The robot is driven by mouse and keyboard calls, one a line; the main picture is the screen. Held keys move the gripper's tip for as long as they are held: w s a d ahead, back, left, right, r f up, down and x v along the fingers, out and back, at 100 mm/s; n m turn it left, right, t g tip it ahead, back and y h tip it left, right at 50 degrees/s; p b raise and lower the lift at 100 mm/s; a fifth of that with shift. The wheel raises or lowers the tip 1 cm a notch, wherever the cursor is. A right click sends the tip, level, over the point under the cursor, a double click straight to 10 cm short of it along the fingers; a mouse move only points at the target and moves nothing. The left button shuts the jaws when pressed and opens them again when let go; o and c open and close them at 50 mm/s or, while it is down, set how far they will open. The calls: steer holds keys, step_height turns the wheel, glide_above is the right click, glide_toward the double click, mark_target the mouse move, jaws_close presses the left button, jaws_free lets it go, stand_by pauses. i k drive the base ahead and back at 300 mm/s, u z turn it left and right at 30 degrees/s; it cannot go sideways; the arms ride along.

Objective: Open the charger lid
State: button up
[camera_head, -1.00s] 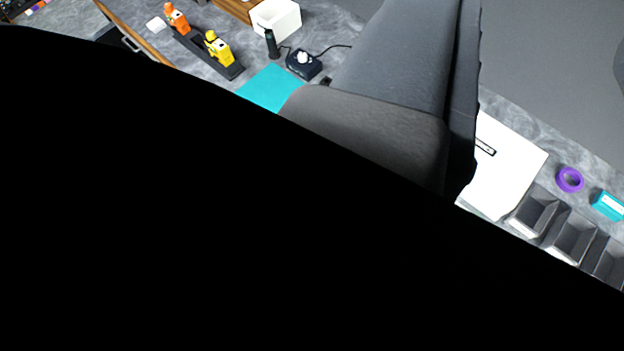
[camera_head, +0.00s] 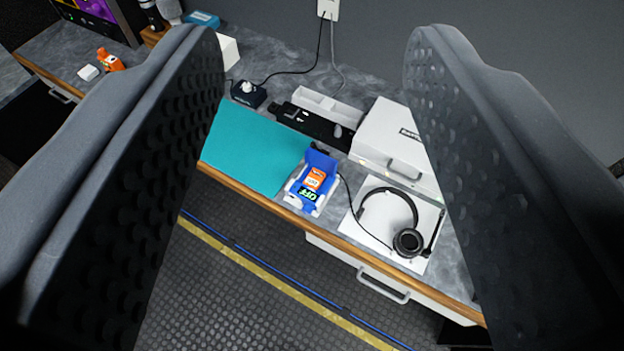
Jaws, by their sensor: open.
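My gripper (camera_head: 314,45) is open and empty, its two dark fingers wide apart with studded inner faces. Between the fingers, farther off on the counter, is a white box (camera_head: 378,135) with a small dark label and a grey handle on its front; its top looks shut. The right finger hides part of it. Left of the box is a long black unit (camera_head: 312,126) with a white tray-like part (camera_head: 330,105) behind it. A blue device (camera_head: 325,160) with an orange part and a green "OFF" display sits nearer the front edge. I cannot tell which is the charger.
A headset (camera_head: 408,242) lies on a white sheet at the front right. A teal mat (camera_head: 250,150) covers the counter's left part. A small black box (camera_head: 248,95) with a cable stands behind it. Drawer handles (camera_head: 384,285) stick out below the wooden edge.

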mark_target(389, 138)
steer(key=u, duration=0.7)
steer(key=k, duration=0.8)
steer(key=z, duration=0.65)
steer(key=i, duration=1)
steer(key=u, duration=0.1)
